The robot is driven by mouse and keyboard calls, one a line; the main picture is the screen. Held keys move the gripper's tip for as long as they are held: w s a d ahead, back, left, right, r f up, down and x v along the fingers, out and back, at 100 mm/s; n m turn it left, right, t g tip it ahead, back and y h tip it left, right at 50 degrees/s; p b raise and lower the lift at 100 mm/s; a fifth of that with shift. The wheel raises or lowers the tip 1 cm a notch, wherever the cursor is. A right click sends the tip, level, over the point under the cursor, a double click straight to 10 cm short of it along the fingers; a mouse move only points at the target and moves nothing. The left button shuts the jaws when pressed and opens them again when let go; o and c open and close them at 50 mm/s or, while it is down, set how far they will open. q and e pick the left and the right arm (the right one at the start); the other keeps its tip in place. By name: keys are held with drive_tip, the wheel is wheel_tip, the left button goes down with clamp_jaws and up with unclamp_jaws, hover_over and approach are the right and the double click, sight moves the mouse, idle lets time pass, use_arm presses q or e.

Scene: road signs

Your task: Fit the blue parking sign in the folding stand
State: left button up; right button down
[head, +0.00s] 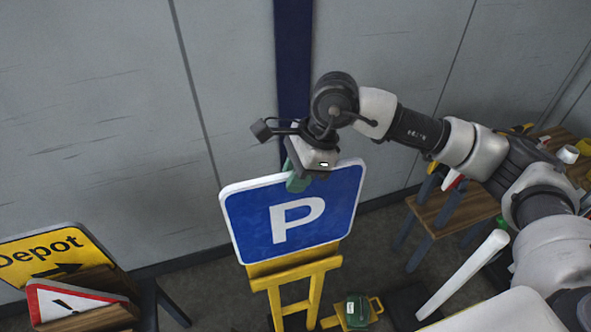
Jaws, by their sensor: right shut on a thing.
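The blue parking sign (258,222) with a white P and white rim is upright, tilted slightly, in the middle of the head view. My right gripper (310,177) is at its top edge, shut on it from above; a green part shows beside the fingers. The yellow folding stand (292,267) is directly under the sign. The sign's bottom edge meets or overlaps the stand's top bar; I cannot tell whether it is seated there. The sign hides the upper part of the stand. My left gripper is not in view.
At the left, a yellow Depot sign (60,240) and a red-rimmed triangular sign (75,303) rest in a wooden rack. A green case (357,311) is near the stand's foot. A wooden table (455,212) stands at the right. A grey wall is close behind.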

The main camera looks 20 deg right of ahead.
sight(296, 200)
drive_tip(key=shift+f+b, duration=0.55)
drive_tip(key=shift+f, duration=0.95)
drive_tip(key=shift+f+b, duration=0.6)
drive_tip(key=shift+f, duration=0.75)
wheel_tip(296, 200, down, 4)
drive_tip(key=b, duration=0.4)
drive_tip(key=shift+f, duration=0.2)
drive_tip(key=shift+f+b, duration=0.75)
drive_tip(key=shift+b, duration=0.1)
drive_tip(key=shift+f+b, duration=0.15)
drive_tip(key=shift+b, duration=0.2)
drive_tip(key=c, duration=1)
unclamp_jaws()
drive_tip(key=shift+f, duration=0.1)
